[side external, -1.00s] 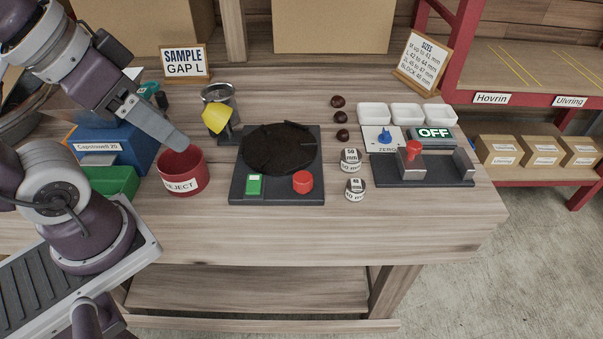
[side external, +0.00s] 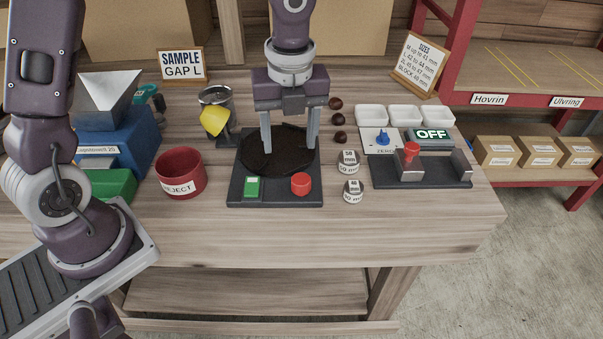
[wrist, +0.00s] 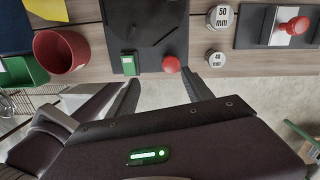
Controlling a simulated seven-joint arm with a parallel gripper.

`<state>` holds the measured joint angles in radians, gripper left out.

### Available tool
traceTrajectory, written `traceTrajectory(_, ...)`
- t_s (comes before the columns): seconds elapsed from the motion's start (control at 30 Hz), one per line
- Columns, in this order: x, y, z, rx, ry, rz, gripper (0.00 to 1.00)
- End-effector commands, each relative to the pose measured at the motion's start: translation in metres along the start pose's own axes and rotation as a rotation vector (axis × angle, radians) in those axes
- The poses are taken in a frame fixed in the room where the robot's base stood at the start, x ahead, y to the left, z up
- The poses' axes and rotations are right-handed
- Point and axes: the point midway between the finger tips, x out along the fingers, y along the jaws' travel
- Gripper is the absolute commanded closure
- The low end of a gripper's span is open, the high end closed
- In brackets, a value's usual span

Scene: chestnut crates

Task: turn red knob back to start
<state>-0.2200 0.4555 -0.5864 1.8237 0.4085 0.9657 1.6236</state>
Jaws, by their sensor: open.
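A round red knob (side external: 301,184) sits at the front right corner of a dark plate (side external: 233,190), beside a green switch (side external: 252,187). It also shows in the wrist view (wrist: 171,64), just beyond my fingers. A second red knob (side external: 411,150) stands on the metal gauge (side external: 425,178) to the right; it also shows in the wrist view (wrist: 296,25). My gripper (side external: 289,149) is open and empty, fingers pointing down over the dark round disc (side external: 270,165), behind the first red knob and apart from it.
A red reject bin (side external: 180,172) stands left of the plate. Two labelled round blocks (side external: 348,163) stand between plate and gauge. Chestnuts (side external: 339,138), white trays (side external: 404,115) and a blue knob (side external: 382,138) lie behind. The table's front strip is clear.

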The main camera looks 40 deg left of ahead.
Motion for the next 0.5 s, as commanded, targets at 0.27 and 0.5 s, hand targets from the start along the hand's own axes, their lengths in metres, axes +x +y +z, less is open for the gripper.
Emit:
traceTrajectory(0.27,0.044,-0.024,-0.004,0.272,0.081,-0.002,0.41)
traceTrajectory(0.5,0.088,-0.024,-0.008,0.268,0.079,-0.002,0.41)
